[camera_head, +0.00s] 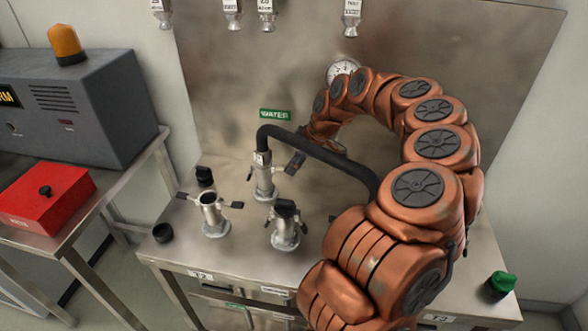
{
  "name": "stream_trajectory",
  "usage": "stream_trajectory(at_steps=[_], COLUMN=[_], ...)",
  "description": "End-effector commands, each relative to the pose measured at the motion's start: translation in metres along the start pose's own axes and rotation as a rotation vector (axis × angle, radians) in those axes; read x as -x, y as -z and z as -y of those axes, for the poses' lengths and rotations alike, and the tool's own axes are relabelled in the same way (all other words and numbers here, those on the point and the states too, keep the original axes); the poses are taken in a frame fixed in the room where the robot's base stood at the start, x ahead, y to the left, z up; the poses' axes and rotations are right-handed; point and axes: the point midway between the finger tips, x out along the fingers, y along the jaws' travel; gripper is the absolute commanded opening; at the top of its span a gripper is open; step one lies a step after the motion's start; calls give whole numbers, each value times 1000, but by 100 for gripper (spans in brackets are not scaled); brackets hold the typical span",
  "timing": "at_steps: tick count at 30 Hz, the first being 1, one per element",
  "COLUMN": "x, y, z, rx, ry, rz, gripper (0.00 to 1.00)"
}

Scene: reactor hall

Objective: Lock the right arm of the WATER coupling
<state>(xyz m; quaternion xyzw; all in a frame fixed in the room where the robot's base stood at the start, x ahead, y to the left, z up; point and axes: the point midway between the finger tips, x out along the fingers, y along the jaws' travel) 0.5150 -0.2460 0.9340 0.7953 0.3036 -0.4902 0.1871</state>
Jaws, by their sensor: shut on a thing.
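The WATER coupling (264,179) is a grey metal fitting standing upright on the steel bench under a green WATER sign (275,115). A black hose (320,150) rises from its top and bends right, passing behind my arm. Its left arm (250,173), with a dark tip, is close to the body. Its right arm (289,170) points right and up. My copper arm curls over from the lower right, and my gripper (298,158) is at the right arm's dark outer end, shut on it. The hose and arm partly hide the fingers.
Two more metal fittings, one on the left (213,218) and one dark-topped (285,228), stand close in front. A black cap (163,232) and a green knob (502,283) are near the bench edges. A gauge (342,70) is on the back panel. A red box (45,197) is on the left table.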

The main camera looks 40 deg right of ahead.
Motion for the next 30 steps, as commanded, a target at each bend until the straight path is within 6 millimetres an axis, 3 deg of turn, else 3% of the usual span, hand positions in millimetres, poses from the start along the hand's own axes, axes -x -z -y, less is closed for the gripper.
stream_trajectory(at_steps=[30], x=[-30], y=[-21], z=[-1], rx=[-2], ry=[-5], rz=[-436], gripper=[0])
